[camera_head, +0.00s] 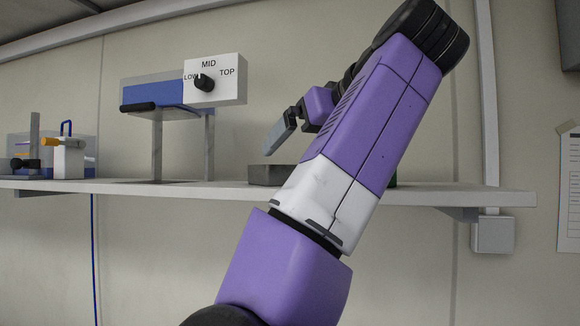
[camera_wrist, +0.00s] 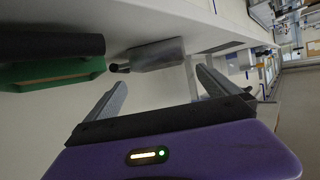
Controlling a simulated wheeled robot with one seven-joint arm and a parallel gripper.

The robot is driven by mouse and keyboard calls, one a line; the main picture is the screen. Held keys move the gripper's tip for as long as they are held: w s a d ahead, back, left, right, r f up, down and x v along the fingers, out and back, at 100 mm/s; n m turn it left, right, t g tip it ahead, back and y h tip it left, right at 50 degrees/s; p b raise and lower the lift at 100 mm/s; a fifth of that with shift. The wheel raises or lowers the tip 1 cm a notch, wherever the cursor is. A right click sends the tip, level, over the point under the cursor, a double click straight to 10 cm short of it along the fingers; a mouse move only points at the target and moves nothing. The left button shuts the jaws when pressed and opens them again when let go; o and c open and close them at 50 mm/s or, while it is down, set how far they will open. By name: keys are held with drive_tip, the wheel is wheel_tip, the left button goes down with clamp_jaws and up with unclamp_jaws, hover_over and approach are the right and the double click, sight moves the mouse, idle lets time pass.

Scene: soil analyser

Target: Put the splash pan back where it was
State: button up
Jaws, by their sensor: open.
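A low grey pan-like box (camera_head: 270,174), which looks like the splash pan, sits on the wall shelf, partly hidden by my arm. In the wrist view a grey body (camera_wrist: 155,55) with a dark knob or handle at its left end appears to be the same thing. My gripper (camera_head: 278,137) is above the shelf, over the grey box in the picture. In the wrist view my gripper (camera_wrist: 161,79) has its two fingers wide apart with nothing between them. The grey body lies beyond the fingertips, apart from them.
A blue and clear analyser (camera_head: 155,92) with a LOW/MID/TOP dial (camera_head: 205,83) stands on legs on the shelf (camera_head: 460,196), left of the grey box. Farther left is a white holder (camera_head: 69,160). A green, dark-topped object (camera_wrist: 55,73) is left in the wrist view.

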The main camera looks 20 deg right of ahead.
drive_tip(key=shift+v, duration=1.4)
